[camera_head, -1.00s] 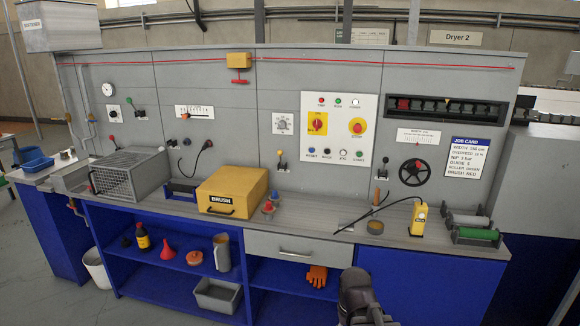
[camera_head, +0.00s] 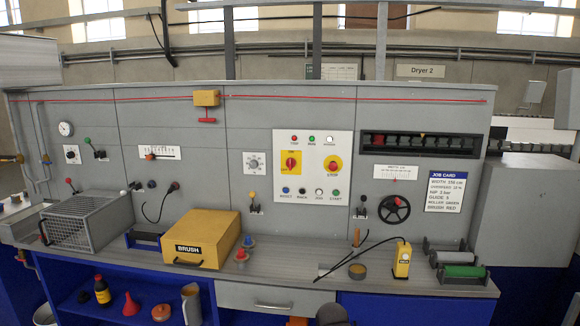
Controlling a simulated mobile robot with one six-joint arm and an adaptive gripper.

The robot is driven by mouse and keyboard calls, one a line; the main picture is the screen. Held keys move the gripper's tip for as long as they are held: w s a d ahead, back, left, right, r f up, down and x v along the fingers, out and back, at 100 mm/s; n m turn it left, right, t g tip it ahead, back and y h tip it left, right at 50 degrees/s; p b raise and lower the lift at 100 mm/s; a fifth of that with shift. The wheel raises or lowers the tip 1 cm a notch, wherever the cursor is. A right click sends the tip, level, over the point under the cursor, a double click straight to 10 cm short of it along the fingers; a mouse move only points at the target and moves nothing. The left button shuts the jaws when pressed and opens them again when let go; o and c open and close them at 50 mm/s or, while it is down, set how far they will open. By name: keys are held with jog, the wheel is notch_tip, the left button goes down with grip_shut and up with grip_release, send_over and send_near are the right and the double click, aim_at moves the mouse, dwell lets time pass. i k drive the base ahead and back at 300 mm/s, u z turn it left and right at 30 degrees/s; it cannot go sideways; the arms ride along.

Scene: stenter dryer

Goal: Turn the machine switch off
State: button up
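The machine switch (camera_head: 291,163) is a red rotary knob on a yellow plate, at the upper left of the white control panel (camera_head: 312,212). Its handle looks about upright; the small lettering around it is too blurred to read surely. A dark rounded part of my arm shows at the bottom edge, below the drawer and well apart from the panel. My gripper's fingers are not visible in this view.
Right of the switch is a red stop button (camera_head: 333,167) on yellow; lamps sit above, small buttons below. A lever (camera_head: 254,201) stands below left of the panel. The yellow brush box (camera_head: 205,236) and coloured cones (camera_head: 242,254) occupy the bench before it.

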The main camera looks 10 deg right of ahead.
aim_at(291, 162)
jog(key=k, duration=0.65)
jog(key=z, duration=0.2)
jog(key=i, duration=1.7)
jog(key=u, duration=0.3)
